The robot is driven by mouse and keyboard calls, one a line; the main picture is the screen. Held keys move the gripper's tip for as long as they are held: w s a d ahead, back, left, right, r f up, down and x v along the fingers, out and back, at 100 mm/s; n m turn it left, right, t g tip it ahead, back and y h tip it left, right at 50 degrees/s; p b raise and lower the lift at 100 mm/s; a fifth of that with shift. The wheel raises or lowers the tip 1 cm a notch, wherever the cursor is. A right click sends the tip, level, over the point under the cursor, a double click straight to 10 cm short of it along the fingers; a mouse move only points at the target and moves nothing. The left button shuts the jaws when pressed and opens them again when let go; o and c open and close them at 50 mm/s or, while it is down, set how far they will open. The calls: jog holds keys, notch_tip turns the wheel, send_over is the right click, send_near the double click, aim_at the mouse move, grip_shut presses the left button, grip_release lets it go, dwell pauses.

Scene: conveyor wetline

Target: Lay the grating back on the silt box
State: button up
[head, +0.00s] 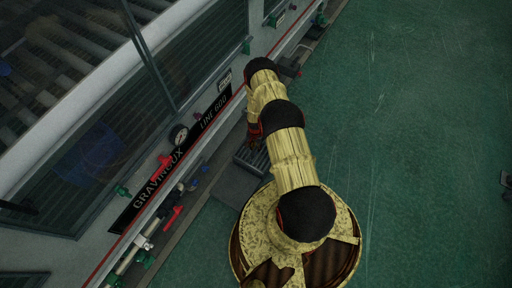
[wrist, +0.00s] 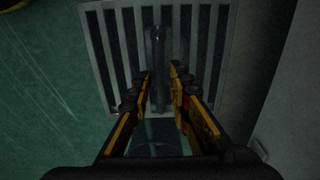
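The grating (wrist: 121,50) fills the upper middle of the wrist view, a pale frame with dark slots between its bars. A dark upright bar (wrist: 157,42), perhaps its handle, stands out over the slots. My gripper (wrist: 160,75) is over the near part of the grating, fingers apart on either side of the lower end of this bar. I see no clear contact with it. In the head view the slatted grating (head: 254,158) shows partly behind my arm, low beside the machine. My gripper is mostly hidden there. I cannot make out the silt box apart from the grating.
The machine with its glass panels and sign (head: 172,160) runs along the left, with a gauge (head: 178,135), red handles (head: 172,218) and pipes low on its side. A dark flat plate (head: 233,186) lies by the grating.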

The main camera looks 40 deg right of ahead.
jog(key=shift+o, duration=1.2)
jog(key=shift+r, duration=0.1)
notch_tip(320, 180, up, 12)
jog(key=s+a+r+n+g+y, duration=0.1)
jog(key=s+a+r+n+g, duration=0.3)
jog(key=s, duration=0.5)
jog(key=a+r+n+t+p, duration=0.1)
jog(key=a+r+n, duration=0.25)
jog(key=r, duration=1.55)
jog(key=a+r+n+t+p, duration=0.15)
jog(key=a+r, duration=0.35)
jog(key=r, duration=1.4)
jog(key=s+a+r+n+t+p, duration=0.1)
jog(key=s+a+r+t, duration=0.1)
jog(key=r, duration=0.9)
jog(key=s+a+r+n+t+p, duration=0.2)
jog(key=s+a+r, duration=0.3)
jog(key=r, duration=0.5)
jog(key=s+a+r+n+t+h+p, duration=0.1)
jog(key=s+a+r+n+t, duration=0.1)
jog(key=r, duration=0.9)
jog(key=shift+s+a+r+t+p, duration=0.35)
jog(key=shift+s+a+t, duration=0.2)
jog(key=shift+s+a, duration=0.6)
